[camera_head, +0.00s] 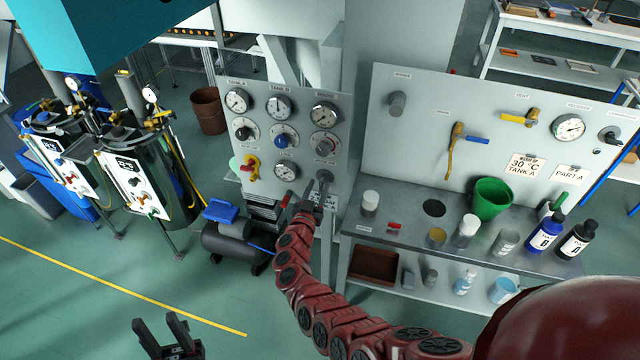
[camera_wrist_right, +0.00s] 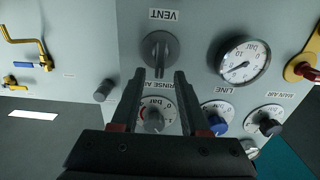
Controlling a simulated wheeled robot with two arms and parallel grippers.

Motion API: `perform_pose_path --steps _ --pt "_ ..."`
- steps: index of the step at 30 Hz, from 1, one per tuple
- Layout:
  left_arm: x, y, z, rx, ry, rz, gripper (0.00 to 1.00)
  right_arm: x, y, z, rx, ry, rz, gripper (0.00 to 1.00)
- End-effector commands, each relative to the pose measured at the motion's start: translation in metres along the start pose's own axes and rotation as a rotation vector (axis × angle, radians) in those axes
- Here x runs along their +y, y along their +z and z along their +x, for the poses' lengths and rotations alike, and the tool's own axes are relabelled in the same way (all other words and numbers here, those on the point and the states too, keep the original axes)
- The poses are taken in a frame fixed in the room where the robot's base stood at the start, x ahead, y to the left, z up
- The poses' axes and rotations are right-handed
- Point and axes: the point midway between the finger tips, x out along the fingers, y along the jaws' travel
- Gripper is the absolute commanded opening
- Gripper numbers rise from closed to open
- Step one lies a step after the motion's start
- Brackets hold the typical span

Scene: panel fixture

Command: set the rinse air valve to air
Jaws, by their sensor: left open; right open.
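The rinse air valve (camera_head: 324,174) is a dark grey knob at the lower right of the smaller grey panel (camera_head: 262,104). In the right wrist view, which shows the panel upside down, the rinse air valve (camera_wrist_right: 157,45) has a narrow handle reaching toward my fingers. A VENT label stands beyond it; its exact setting is hard to tell. My right gripper (camera_head: 318,187) is open just in front of the valve; in its wrist view the fingertips (camera_wrist_right: 160,74) straddle the handle's line, with no grip seen. My left gripper (camera_head: 161,329) is open and empty over the floor.
The panel also carries gauges, regulator knobs and a yellow-red main air valve (camera_head: 251,168). The larger panel (camera_head: 425,120) stands right, above a bench with a green bucket (camera_head: 491,198) and bottles. A compressor (camera_head: 232,240) sits below left. The floor around my left gripper is clear.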

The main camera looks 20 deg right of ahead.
Motion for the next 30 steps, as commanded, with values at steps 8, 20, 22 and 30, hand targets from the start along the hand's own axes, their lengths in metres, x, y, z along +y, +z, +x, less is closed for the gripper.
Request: perform_pose_path --steps 8,20,22,30 --pt "0.0 0.0 -0.002 0.0 0.0 0.0 0.45 0.001 0.0 0.016 0.0 0.002 -0.001 0.45" --pt "0.0 0.0 -0.002 0.0 0.0 0.0 0.45 0.001 0.0 0.017 0.0 0.002 0.0 0.23" --pt "0.0 0.0 -0.001 0.0 0.0 0.0 0.45 0.001 0.0 0.017 0.0 0.002 -0.001 0.11" --pt "0.0 0.0 -0.001 0.0 0.0 0.0 0.45 0.001 0.0 0.017 0.0 0.002 0.0 0.0"
